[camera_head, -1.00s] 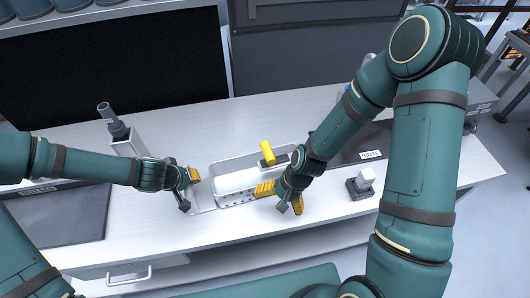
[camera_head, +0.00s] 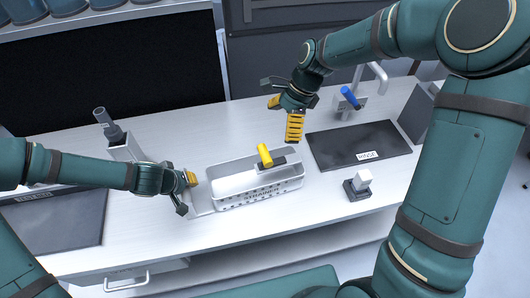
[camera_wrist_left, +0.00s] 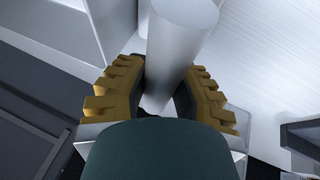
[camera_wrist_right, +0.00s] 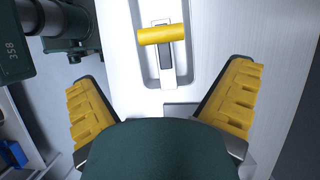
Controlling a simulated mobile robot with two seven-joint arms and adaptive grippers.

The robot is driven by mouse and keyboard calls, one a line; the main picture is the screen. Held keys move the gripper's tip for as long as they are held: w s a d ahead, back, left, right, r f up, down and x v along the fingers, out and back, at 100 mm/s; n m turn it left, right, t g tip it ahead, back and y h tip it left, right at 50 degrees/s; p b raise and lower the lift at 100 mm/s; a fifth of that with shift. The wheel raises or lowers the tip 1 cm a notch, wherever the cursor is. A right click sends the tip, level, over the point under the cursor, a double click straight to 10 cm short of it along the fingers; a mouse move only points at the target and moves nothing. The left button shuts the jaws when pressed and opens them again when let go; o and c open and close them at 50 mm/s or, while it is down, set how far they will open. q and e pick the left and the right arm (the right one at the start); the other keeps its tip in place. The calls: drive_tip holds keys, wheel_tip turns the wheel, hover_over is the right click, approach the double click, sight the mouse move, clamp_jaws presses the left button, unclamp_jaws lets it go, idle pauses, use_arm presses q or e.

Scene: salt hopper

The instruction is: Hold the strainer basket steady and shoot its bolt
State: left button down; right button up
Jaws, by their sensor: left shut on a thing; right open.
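The strainer basket (camera_head: 231,185) is a white box with holes and the word STRAINER on its front, standing mid-table. Its bolt has a yellow handle (camera_head: 265,156) on a dark slot at the basket's right part. The handle (camera_wrist_right: 161,34) also shows at the top of the right wrist view. My left gripper (camera_head: 190,190) is at the basket's left end. In the left wrist view its yellow fingers (camera_wrist_left: 158,95) are shut on a pale round bar (camera_wrist_left: 178,45). My right gripper (camera_head: 285,120) is open and empty, above the table behind and right of the handle, apart from it.
A dark RINSE mat (camera_head: 335,147) lies to the right, with a blue-handled tap (camera_head: 351,97) behind it. A small block on a dark base (camera_head: 359,184) stands at the front right. A grey upright fixture (camera_head: 124,140) stands left of the basket. The table behind the basket is clear.

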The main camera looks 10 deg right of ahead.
sight(266, 153)
drive_tip(key=x, duration=1.1)
drive_tip(key=shift+a+f, duration=0.1)
drive_tip(key=shift+f, duration=0.3)
drive_tip(key=c, duration=1.2)
use_arm(q)
drive_tip(key=shift+a, duration=0.1)
use_arm(e)
drive_tip(key=d, duration=0.6)
drive_tip(key=shift+w+d, duration=0.3)
drive_tip(key=shift+d, duration=0.1)
drive_tip(key=o, duration=1.2)
